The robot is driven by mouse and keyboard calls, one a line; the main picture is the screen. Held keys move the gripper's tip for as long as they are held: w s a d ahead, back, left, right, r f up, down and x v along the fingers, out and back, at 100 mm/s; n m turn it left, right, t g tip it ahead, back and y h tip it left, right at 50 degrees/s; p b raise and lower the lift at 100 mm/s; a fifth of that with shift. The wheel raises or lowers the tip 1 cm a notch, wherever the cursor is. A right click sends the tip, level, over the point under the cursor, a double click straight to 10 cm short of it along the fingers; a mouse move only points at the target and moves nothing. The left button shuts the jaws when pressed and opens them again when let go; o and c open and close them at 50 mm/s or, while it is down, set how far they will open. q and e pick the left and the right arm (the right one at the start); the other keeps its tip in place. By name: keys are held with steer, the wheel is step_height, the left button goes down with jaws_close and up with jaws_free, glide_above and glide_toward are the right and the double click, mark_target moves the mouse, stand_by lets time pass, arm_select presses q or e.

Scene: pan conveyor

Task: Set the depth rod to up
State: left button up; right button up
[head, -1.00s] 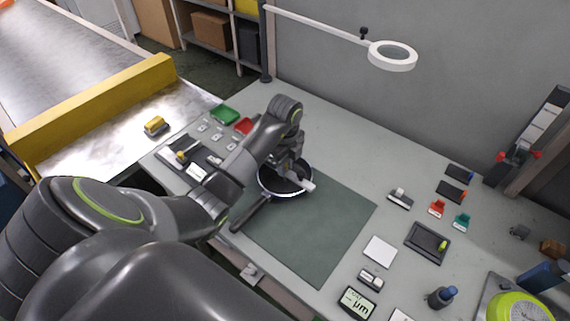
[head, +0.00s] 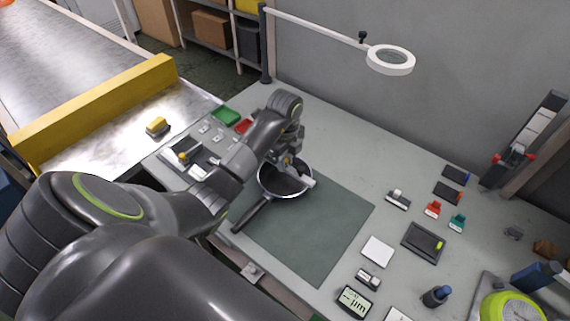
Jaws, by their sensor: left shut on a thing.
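My left gripper (head: 290,163) reaches over the dark round pan (head: 283,191) and is shut on a small grey device with a pale end (head: 303,177), held at the pan's far right side. My wrist and fingers hide much of this device. I cannot make out a depth rod or whether one is up or down. The pan has a bright rim and its dark handle (head: 250,214) points to the lower left. It rests on the green mat (head: 318,240). A display (head: 355,301) at the front of the table shows dashes and "µm". My right gripper is not in view.
A black tray (head: 424,243) and several small blocks lie right of the mat. A ring lamp (head: 390,60) hangs above the back. A conveyor with a yellow rail (head: 95,113) is at left. The mat's right part is clear.

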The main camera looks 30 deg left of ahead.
arm_select(q)
steer(key=shift+r+p, duration=0.45)
steer(key=shift+r, duration=0.25)
steer(key=o, duration=0.4)
steer(key=shift+c, duration=0.2)
step_height(320, 180, up, 5)
steer(key=p, duration=0.4)
